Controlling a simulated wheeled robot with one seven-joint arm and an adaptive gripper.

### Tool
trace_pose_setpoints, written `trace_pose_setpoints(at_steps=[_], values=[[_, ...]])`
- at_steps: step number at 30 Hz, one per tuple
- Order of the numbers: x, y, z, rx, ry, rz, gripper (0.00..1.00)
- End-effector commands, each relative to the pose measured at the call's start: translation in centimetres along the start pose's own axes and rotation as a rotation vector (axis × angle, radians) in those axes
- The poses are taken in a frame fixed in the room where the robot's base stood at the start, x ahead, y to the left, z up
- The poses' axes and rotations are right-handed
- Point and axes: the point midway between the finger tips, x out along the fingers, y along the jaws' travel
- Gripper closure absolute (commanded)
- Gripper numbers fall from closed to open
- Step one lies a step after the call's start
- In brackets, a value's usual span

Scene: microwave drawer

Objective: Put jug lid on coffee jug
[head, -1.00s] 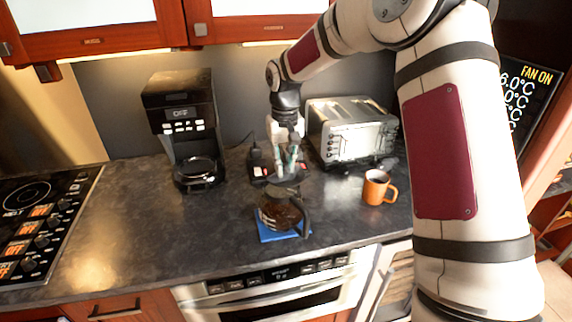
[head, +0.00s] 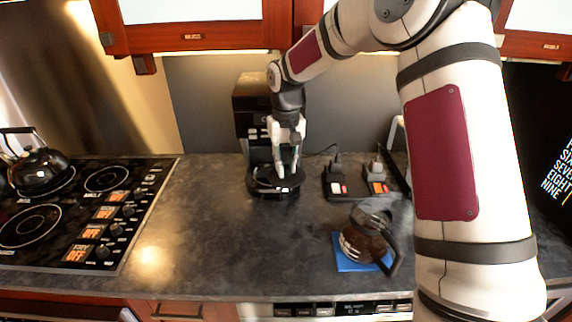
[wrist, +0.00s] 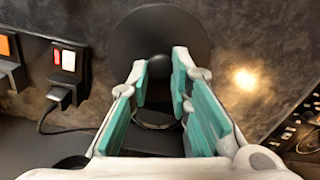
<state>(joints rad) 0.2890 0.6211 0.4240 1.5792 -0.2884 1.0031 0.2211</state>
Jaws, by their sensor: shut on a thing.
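My gripper (head: 286,168) is shut on the knob of the jug lid in front of the coffee machine. In the wrist view the lid (wrist: 160,28) is a dark round disc, its knob between the green-padded fingers (wrist: 160,68). In the head view the lid is hard to tell from the machine's dark base. The coffee jug (head: 362,240), glass with dark contents and a black handle, stands on a blue mat (head: 350,265) to the right of and nearer than my gripper. The lid and jug are apart.
The black coffee machine (head: 252,100) stands behind my gripper. Sockets with plugs (head: 345,185) are to its right. A stove (head: 80,205) with a kettle (head: 35,165) is at the left. The counter (head: 220,240) between stove and jug is clear. My arm covers the right side.

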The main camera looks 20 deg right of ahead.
Motion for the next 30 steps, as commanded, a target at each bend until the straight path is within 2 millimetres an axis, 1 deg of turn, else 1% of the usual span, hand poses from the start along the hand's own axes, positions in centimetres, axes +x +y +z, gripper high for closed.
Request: trace_pose_setpoints(at_steps=[8, 14, 17, 20, 24, 27, 30], values=[[-0.7, 2.7, 2.4, -0.059, -0.009, 0.007, 1.0], [-1.5, 5.6, 5.0, -0.117, -0.017, 0.008, 1.0], [-2.0, 7.4, 6.8, -0.154, -0.019, 0.007, 1.0], [-2.8, 9.8, 9.3, -0.196, -0.021, 0.005, 1.0], [-3.9, 12.8, 13.2, -0.258, -0.016, -0.003, 1.0], [-4.4, 14.4, 15.2, -0.292, -0.009, -0.008, 1.0], [-4.7, 15.4, 16.6, -0.316, -0.004, -0.012, 1.0]])
